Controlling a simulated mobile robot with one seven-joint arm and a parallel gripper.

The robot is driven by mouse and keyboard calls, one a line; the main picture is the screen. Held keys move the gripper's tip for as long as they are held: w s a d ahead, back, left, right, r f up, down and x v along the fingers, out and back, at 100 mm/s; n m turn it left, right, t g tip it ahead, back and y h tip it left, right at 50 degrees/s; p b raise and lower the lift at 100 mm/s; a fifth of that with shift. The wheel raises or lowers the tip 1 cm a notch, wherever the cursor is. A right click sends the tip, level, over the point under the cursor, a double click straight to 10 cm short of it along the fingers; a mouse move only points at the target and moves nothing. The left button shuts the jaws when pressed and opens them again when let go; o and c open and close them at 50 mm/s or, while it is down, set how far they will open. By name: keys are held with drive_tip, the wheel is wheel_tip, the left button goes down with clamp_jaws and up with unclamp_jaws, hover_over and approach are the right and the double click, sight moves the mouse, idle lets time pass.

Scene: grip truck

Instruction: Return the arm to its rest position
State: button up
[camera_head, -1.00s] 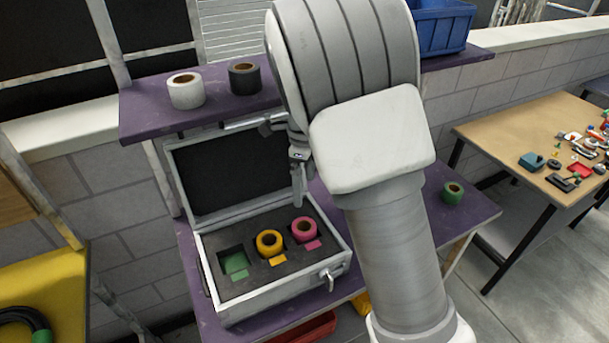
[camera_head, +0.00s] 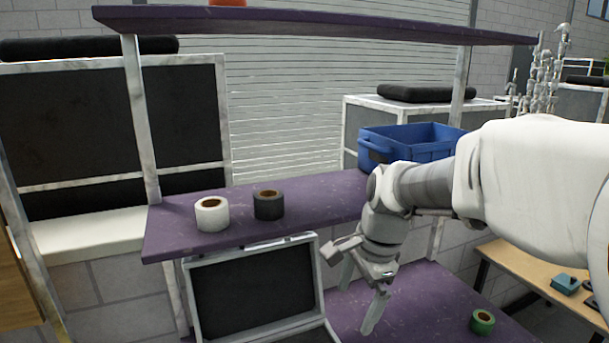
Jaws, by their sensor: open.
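My gripper (camera_head: 358,303) is at the centre right, pointing down, with its two fingers apart and nothing between them. It is above the lower purple shelf (camera_head: 410,300), to the right of the open case lid (camera_head: 252,287). My arm reaches in from the right edge and is bent at the wrist. The bottom of the case is outside the view.
A white tape roll (camera_head: 212,218) and a dark tape roll (camera_head: 268,211) stand on the middle purple shelf (camera_head: 185,240). A blue bin (camera_head: 408,147) is behind my wrist. A green roll (camera_head: 482,325) lies on the lower shelf. A wooden table (camera_head: 520,275) is at right.

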drive_tip(key=s+d+r+n+t, duration=0.2)
drive_tip(key=s+n, duration=0.5)
drive_tip(key=s, duration=0.1)
drive_tip(key=s+d+r+n+t+h, duration=0.1)
drive_tip(key=s+d+r+n, duration=0.1)
drive_tip(key=s+n, duration=0.5)
drive_tip(key=shift+s+d+t+h, duration=0.3)
drive_tip(key=shift+s+d+t, duration=0.15)
drive_tip(key=shift+s, duration=0.25)
